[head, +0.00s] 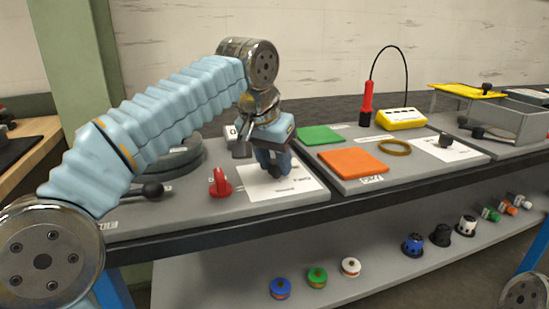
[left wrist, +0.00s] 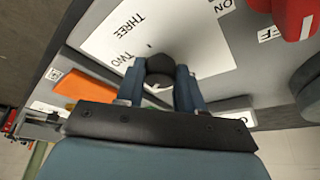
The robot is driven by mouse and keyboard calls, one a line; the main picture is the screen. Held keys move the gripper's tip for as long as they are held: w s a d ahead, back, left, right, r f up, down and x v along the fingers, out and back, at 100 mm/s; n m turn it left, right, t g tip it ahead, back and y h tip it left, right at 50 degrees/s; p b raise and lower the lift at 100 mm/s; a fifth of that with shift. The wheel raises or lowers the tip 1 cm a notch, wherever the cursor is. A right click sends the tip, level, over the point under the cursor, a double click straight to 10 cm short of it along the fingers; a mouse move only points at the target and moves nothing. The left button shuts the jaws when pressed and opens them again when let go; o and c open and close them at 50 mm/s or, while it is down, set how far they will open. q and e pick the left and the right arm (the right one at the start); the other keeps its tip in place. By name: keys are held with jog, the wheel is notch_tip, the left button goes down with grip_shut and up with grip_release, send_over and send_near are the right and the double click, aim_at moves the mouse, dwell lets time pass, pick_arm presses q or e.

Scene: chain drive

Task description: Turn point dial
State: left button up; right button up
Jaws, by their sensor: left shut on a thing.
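The point dial is a black round knob (left wrist: 160,68) on a white card, with the words "THREE" and "TWO" showing upside down in the left wrist view. The white card (head: 290,187) lies on the grey bench panel in the head view. My left gripper (head: 272,168) points down over this card. It is shut on the black knob, one blue finger on each side, as the left wrist view (left wrist: 159,88) shows. The knob's pointer mark and the word it faces are hidden. My right gripper is not in view.
A red switch handle (head: 220,184) stands just left of the card. An orange pad (head: 353,161), a green pad (head: 320,135) and a brown ring (head: 394,148) lie to the right. A second card with a black knob (head: 445,141) lies beyond. Round parts sit on the lower shelf.

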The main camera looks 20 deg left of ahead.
pick_arm(q)
jog(key=m+p, duration=0.1)
jog(key=m+h+p, duration=0.1)
jog(key=m, duration=0.1)
jog(key=shift+a+r, duration=0.15)
jog(key=shift+r, duration=0.1)
jog(key=shift+w+f+m+g+h+p, duration=0.1)
jog(key=shift+m+g+h+p, duration=0.3)
jog(key=shift+m, duration=0.5)
jog(key=m+g, duration=0.1)
jog(key=m, duration=0.2)
jog(key=shift+w+a+f+h, duration=0.1)
jog(key=shift+h, duration=0.3)
jog(key=shift+w+m+g, duration=0.1)
jog(key=shift+m+g, duration=0.4)
jog(key=shift+m, duration=1.2)
jog(key=shift+h, duration=0.3)
jog(key=o, duration=1)
jog(key=shift+o, duration=0.2)
